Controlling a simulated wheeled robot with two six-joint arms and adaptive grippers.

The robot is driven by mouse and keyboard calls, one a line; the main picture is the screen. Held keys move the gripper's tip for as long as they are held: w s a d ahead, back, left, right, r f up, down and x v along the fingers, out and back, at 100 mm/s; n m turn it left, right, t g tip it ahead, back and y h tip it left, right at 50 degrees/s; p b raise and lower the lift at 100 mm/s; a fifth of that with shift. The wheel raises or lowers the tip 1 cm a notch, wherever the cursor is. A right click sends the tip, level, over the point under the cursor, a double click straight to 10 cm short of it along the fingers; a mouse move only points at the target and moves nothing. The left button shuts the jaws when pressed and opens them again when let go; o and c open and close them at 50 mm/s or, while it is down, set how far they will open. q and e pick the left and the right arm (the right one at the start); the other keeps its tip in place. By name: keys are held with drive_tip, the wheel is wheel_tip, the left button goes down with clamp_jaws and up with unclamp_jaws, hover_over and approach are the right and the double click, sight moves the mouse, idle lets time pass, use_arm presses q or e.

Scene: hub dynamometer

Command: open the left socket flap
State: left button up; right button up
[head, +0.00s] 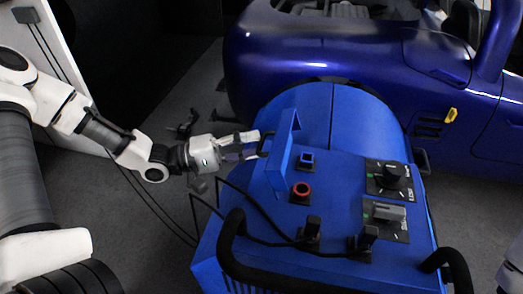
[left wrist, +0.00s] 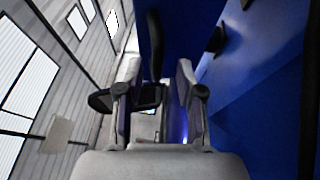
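The left socket flap (head: 284,150) is a blue panel standing raised on the blue dynamometer housing (head: 335,195), left of the sockets. A black loop handle (head: 266,142) is on its left face. My left gripper (head: 250,146) is at that handle, coming from the left. In the left wrist view its two fingers (left wrist: 157,90) stand apart, with the black handle (left wrist: 154,45) between their tips and the blue panel (left wrist: 190,25) behind. Gaps show beside the handle, so no firm grip is visible. My right gripper is not in view.
A blue socket (head: 307,160) and a red-ringed socket (head: 301,190) lie right of the flap. Knob panels (head: 389,180) are further right. Black bars and cables (head: 280,262) cross the front. A blue car (head: 340,55) stands behind.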

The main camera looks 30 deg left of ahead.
use_arm(q)
drive_tip(key=shift+w+d+f, duration=0.1)
drive_tip(key=shift+w+d, duration=0.25)
drive_tip(key=shift+d, duration=0.2)
drive_tip(key=shift+w+d+r, duration=0.2)
drive_tip(key=shift+d+r, duration=0.1)
drive_tip(key=shift+d, duration=0.2)
drive_tip(key=shift+w, duration=0.1)
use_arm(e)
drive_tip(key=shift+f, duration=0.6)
